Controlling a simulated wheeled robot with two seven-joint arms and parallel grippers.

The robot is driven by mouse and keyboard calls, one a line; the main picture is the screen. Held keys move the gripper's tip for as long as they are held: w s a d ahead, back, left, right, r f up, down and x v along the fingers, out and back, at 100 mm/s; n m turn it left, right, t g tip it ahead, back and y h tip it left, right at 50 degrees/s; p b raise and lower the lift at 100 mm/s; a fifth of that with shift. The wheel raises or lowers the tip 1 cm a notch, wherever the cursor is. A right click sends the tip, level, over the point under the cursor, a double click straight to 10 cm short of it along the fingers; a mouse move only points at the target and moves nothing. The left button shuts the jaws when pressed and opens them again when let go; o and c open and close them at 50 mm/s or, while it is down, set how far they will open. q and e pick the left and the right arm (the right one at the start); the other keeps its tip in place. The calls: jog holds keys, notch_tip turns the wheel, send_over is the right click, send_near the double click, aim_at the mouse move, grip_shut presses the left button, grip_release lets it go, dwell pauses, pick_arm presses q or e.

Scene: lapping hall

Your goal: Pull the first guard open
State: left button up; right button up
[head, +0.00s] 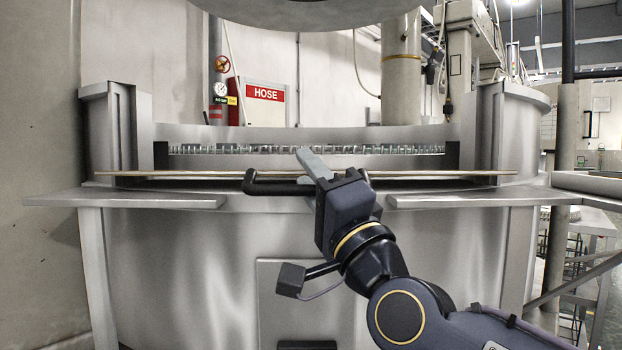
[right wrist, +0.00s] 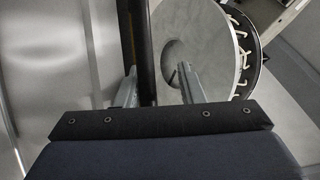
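A black bar handle (head: 270,188) runs across the front of the round steel machine, just below a thin brown-edged strip (head: 180,173). I take it as the guard's handle; the guard's own outline is hard to make out. My right gripper (head: 315,165) reaches up to the handle from below and covers its right part. In the right wrist view its two fingers (right wrist: 158,88) stand apart, with the black bar (right wrist: 141,45) between them, closer to the left finger. A gap shows between the bar and the right finger. My left gripper is not in view.
Steel ledges (head: 130,200) flank the handle on the left and on the right (head: 470,198). A toothed ring (head: 220,149) lies behind the strip, inside the machine. A large round steel body hangs overhead (head: 300,10). A hose cabinet (head: 264,103) is at the back wall.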

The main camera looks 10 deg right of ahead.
jog(key=v, duration=0.8)
